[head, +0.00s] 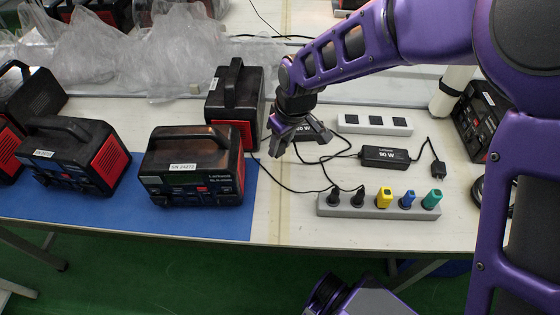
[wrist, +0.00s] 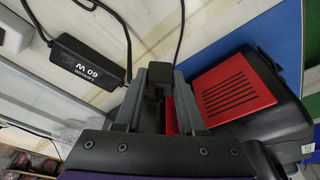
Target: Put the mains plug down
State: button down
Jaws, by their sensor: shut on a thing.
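My gripper (head: 301,143) is shut on the black mains plug (wrist: 157,76), which sits between the two grey fingers in the wrist view. Its thin black cable runs up and away from it there. The plug is mostly hidden by my gripper in the head view. My gripper points down over the white table, right of the black and red power station (head: 234,92). I cannot tell how far the plug is above the table. A black 60 W adapter (wrist: 87,42) lies beside my gripper; it is partly hidden behind my gripper in the head view.
A grey power strip (head: 345,209) at the front edge holds several plugs. A white socket strip (head: 375,124) lies behind a 90 W adapter (head: 384,156) with its own plug (head: 438,170). More power stations stand left on the blue mat (head: 225,226). Loose cables cross the bare table.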

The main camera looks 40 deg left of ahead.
aim_at(282, 153)
jog(key=shift+d+b+x, duration=0.1)
jog(key=shift+d+x, duration=0.1)
jog(key=shift+x, duration=0.65)
jog(key=shift+d+b+x, duration=0.15)
jog(key=shift+d+x, duration=0.05)
jog(key=shift+x, duration=0.65)
jog(key=shift+d+b+x, duration=0.1)
jog(key=shift+d+x, duration=0.1)
jog(key=shift+x, duration=0.6)
jog(key=shift+f, duration=0.25)
jog(key=shift+f+b, duration=0.25)
jog(key=shift+b, duration=0.1)
jog(key=c, duration=0.5)
grip_release()
jog(key=shift+r+p, duration=0.45)
jog(key=shift+r, duration=0.05)
jog(key=p+v, duration=0.1)
jog(key=v, duration=1)
jog(key=shift+r+p, duration=0.35)
